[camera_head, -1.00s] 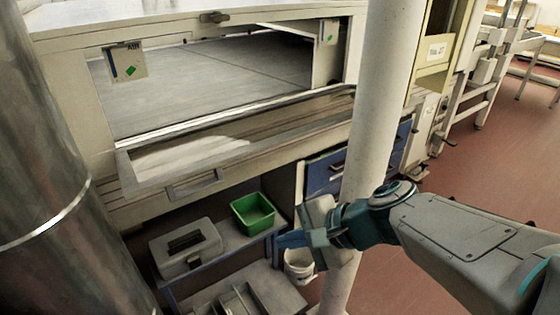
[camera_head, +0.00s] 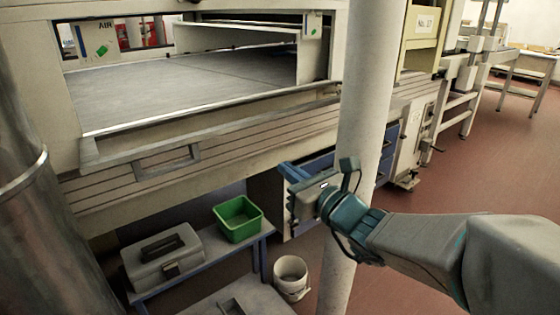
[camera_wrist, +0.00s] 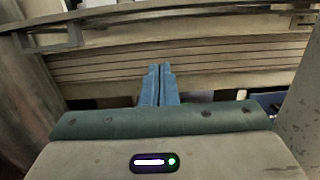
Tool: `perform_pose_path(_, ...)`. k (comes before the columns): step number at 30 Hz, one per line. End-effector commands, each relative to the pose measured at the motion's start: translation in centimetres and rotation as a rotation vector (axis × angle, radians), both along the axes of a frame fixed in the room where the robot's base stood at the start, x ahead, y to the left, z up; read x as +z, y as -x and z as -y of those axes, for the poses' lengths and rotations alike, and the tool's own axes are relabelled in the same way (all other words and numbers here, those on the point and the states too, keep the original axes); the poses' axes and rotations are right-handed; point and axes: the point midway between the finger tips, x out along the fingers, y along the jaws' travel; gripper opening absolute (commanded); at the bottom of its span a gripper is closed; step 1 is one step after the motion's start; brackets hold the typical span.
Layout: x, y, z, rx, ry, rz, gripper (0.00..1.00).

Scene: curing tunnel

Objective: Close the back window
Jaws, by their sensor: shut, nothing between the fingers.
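The curing tunnel has a wide front opening in the head view. Its front window frame (camera_head: 215,122) sits lowered along the opening's lower edge, with a pull handle (camera_head: 167,163) below. The handle also shows at upper left in the wrist view (camera_wrist: 48,38). At the tunnel's far end, a gap (camera_head: 140,33) shows red things beyond. I cannot tell for sure which part is the back window. My gripper (camera_head: 291,172) is in front of the tunnel's lower panel, right of the handle and apart from it. In the wrist view its blue fingers (camera_wrist: 159,70) are together and empty.
A white pillar (camera_head: 368,90) stands close beside my gripper. A metal column (camera_head: 25,200) is at left. Below the tunnel are a grey toolbox (camera_head: 160,262), a green bin (camera_head: 238,219), a white bucket (camera_head: 291,277) and blue drawers (camera_head: 388,150). Red floor (camera_head: 470,185) is free at right.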

Motion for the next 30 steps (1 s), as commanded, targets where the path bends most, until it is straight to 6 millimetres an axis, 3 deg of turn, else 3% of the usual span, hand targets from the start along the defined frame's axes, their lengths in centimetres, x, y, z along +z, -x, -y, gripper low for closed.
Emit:
perform_pose_path(12, 0.8, -7.0, -4.9, 0.005, 0.002, 0.003, 0.0)
perform_pose_path(15, 2.8, -7.0, -4.9, 0.003, 0.002, 0.005, 0.0)
perform_pose_path(19, 4.0, -7.2, -5.0, 0.003, 0.002, 0.004, 0.0)
perform_pose_path(30, 4.5, -7.3, -5.0, 0.002, 0.003, 0.001, 0.0)
